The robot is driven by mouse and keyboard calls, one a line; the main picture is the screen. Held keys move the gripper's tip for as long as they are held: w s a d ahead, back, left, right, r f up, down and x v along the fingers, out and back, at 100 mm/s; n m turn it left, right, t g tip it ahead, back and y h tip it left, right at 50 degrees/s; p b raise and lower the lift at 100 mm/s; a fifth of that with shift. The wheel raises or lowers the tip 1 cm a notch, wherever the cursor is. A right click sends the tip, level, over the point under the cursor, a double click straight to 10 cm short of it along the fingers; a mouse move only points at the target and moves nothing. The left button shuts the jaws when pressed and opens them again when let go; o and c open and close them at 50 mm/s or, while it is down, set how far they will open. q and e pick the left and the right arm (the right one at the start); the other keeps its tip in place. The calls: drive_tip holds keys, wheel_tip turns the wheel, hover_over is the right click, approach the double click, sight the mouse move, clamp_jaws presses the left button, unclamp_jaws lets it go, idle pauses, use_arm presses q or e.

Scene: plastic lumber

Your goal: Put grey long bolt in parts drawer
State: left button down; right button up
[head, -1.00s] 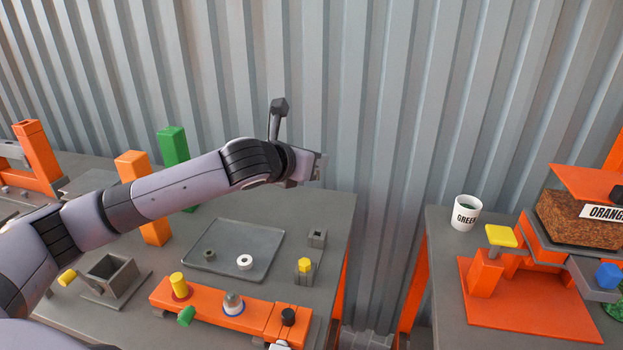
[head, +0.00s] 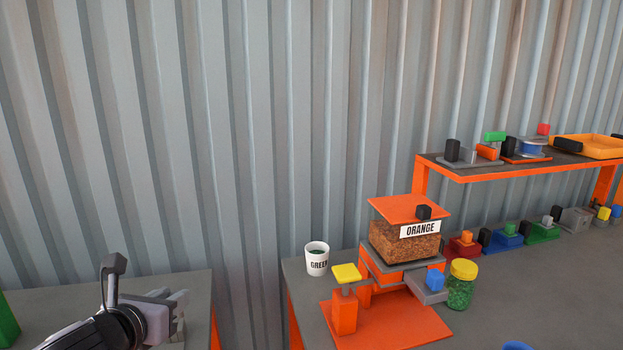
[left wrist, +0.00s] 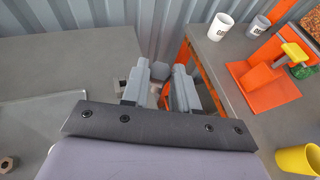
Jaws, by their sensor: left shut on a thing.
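My left gripper (head: 180,312) is at the lower left of the head view, over the right end of the left table. In the left wrist view its two fingers (left wrist: 160,82) are closed around a small grey piece. A grey, many-sided head (left wrist: 160,70) shows between the fingertips and looks like the grey long bolt. Its shaft is mostly hidden by the fingers. I cannot make out a parts drawer in either view. My right gripper is in neither view.
A gap separates the left table (head: 60,295) from the right table (head: 480,325). A raised shelf (head: 470,172) is behind.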

use_arm(q)
drive_tip(key=shift+n+y, duration=0.6)
drive_tip(key=shift+y, duration=0.1)
drive_tip(key=shift+s+d+f, duration=0.45)
drive_tip(key=shift+s+f, duration=0.35)
drive_tip(key=shift+s, duration=1.15)
drive_tip(key=shift+s+d+f, duration=0.45)
drive_tip(key=shift+s+f, duration=0.35)
drive_tip(key=shift+s, duration=1.15)
drive_tip(key=shift+s+d+f, duration=0.45)
drive_tip(key=shift+s+f, duration=0.35)
drive_tip(key=shift+s, duration=1.15)
drive_tip(key=shift+r, duration=0.35)
